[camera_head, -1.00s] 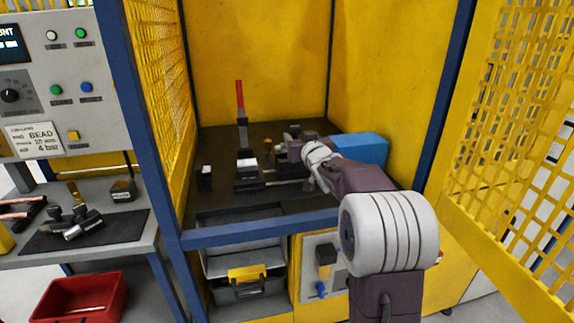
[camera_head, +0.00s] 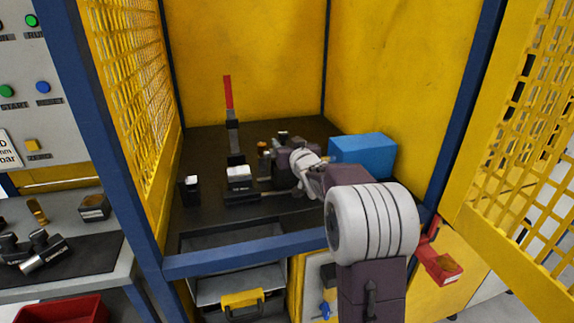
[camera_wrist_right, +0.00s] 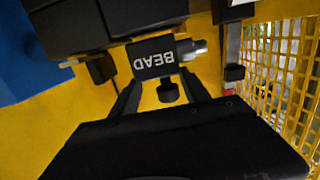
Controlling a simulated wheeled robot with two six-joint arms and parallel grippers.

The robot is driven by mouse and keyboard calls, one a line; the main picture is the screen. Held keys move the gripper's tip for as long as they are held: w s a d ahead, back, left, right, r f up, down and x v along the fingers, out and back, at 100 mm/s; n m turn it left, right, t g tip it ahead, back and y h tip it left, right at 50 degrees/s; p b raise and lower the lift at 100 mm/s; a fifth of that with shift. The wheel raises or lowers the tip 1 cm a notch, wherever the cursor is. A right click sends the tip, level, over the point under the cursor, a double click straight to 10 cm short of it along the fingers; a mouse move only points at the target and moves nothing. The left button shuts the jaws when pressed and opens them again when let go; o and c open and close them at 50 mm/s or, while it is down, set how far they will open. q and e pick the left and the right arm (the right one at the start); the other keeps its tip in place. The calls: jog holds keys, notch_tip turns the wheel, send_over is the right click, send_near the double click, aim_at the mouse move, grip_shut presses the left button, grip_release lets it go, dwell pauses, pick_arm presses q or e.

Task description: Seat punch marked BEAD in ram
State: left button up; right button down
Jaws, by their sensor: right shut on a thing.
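The punch marked BEAD (camera_wrist_right: 154,58) is a dark block with white lettering, upside down in the right wrist view. A pale metal stub (camera_wrist_right: 193,49) sticks out of its right side, and a dark knob (camera_wrist_right: 168,91) hangs under it. My right gripper (camera_wrist_right: 163,91) is shut on the punch, with the knob between its fingers. In the head view my right gripper (camera_head: 277,152) is inside the yellow enclosure, among dark fixture parts, and the punch cannot be made out there. I cannot tell which part is the ram. My left gripper is out of view.
A blue box (camera_head: 363,149) stands right of my gripper. A dark clamp block with a white top (camera_head: 239,172) and an upright red-tipped lever (camera_head: 228,95) stand left. Blue frame posts and yellow mesh (camera_head: 125,90) bound the opening. The dark bed's front (camera_head: 215,215) is clear.

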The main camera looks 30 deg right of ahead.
jog(key=shift+w, duration=0.1)
jog(key=shift+s+f+b, duration=0.15)
jog(key=shift+f+b, duration=0.25)
jog(key=shift+f, duration=0.8)
jog(key=shift+s+f+b, duration=0.1)
jog(key=shift+f+b, duration=0.3)
jog(key=shift+f, duration=0.75)
jog(key=shift+f, duration=0.25)
jog(key=c, duration=0.5)
grip_release()
jog(key=shift+a+f, duration=0.1)
jog(key=shift+s, duration=0.1)
